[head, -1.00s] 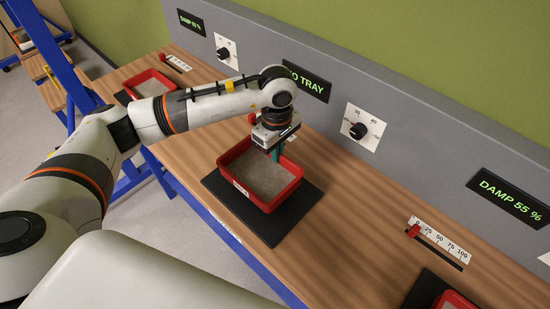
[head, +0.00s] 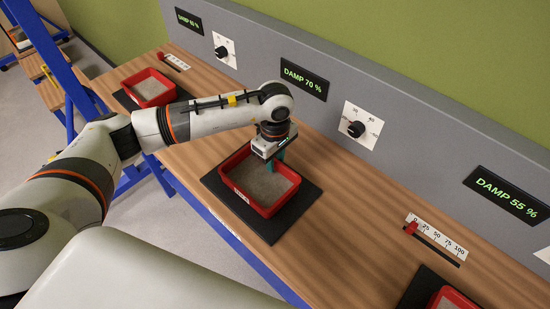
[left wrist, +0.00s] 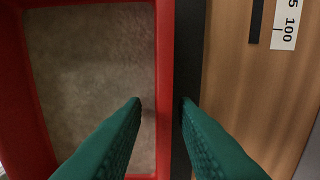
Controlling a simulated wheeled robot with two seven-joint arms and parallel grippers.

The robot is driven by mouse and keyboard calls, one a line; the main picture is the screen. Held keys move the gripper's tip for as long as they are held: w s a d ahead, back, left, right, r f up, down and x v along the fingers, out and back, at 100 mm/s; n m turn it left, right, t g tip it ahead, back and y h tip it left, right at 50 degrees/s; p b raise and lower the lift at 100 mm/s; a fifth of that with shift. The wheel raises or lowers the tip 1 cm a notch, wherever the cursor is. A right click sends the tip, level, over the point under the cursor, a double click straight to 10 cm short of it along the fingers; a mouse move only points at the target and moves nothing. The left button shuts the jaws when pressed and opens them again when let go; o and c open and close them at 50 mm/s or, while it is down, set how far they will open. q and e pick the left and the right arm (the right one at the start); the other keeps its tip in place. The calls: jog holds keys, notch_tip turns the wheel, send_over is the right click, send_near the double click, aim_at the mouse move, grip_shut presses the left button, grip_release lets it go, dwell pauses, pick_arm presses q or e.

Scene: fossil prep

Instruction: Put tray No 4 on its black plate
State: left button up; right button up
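The red tray (head: 283,204) with grey-brown fill sits on a black plate (head: 307,197) at the middle of the bench. A small white label is on its front wall, too small to read. The display (head: 304,82) behind it reads DAMP 70 %. My left gripper (head: 275,162) is at the tray's far wall. In the left wrist view the green fingers (left wrist: 160,102) straddle the tray wall (left wrist: 166,50), one inside and one outside, with a visible gap at each side. The left gripper is open. My right gripper is not in view.
Another red tray (head: 152,98) stands at the far left, and part of one (head: 450,301) shows at the bottom right. A grey panel (head: 420,137) with displays and knobs runs along the back. A red slider (head: 411,228) is right of the plate. Bare wood lies between.

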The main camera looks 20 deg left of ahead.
pick_arm(q)
jog(key=shift+r+p, duration=0.25)
jog(key=shift+p, duration=0.05)
notch_tip(320, 180, up, 12)
jog(key=b, duration=0.3)
jog(key=shift+b, duration=0.4)
jog(key=shift+f, duration=0.15)
